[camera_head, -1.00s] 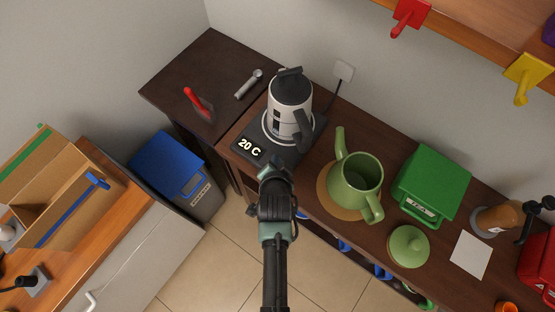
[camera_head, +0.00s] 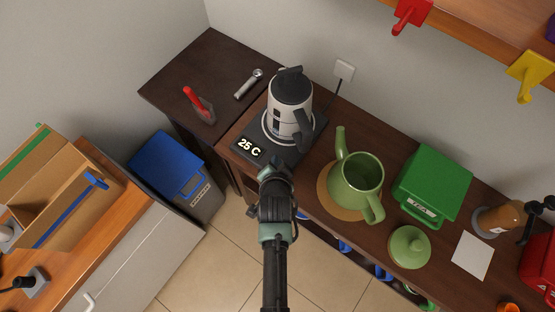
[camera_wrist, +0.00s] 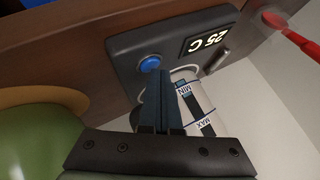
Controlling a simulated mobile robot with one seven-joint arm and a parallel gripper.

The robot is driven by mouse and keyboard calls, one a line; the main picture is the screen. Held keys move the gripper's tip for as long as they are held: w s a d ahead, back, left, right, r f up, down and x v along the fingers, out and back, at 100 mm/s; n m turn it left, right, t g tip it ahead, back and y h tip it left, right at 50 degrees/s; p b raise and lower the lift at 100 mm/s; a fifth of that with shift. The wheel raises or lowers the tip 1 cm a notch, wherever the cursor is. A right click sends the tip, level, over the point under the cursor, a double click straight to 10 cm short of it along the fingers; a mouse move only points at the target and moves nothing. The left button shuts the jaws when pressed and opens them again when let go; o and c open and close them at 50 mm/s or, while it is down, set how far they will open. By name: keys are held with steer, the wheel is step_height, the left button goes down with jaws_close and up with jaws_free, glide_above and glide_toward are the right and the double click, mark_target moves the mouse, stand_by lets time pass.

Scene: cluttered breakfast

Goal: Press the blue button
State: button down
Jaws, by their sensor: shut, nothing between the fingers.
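The blue button (camera_wrist: 149,63) is round and sits on the dark kettle base (camera_wrist: 125,43) in the wrist view. My gripper (camera_wrist: 160,72) is shut and empty, with its fingertips right at the lower edge of the button. I cannot tell whether they touch it. In the head view my gripper (camera_head: 273,170) is at the front edge of the base (camera_head: 245,160) and hides the button. The base display (camera_head: 250,147) reads 25 C. The white and black kettle (camera_head: 289,108) stands on the base, and its MIN and MAX marks show in the wrist view (camera_wrist: 196,100).
A green teapot (camera_head: 356,182) stands on a round mat (camera_head: 328,206) right of my gripper, with its lid (camera_head: 409,247) farther right. A green tea box (camera_head: 432,185) is behind. A red-handled tool (camera_head: 193,97) and a metal scoop (camera_head: 248,84) lie at the left.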

steer(key=shift+r+p, duration=0.35)
step_height(320, 180, up, 6)
steer(key=p, duration=0.5)
steer(key=shift+p, duration=0.4)
stand_by(0.5)
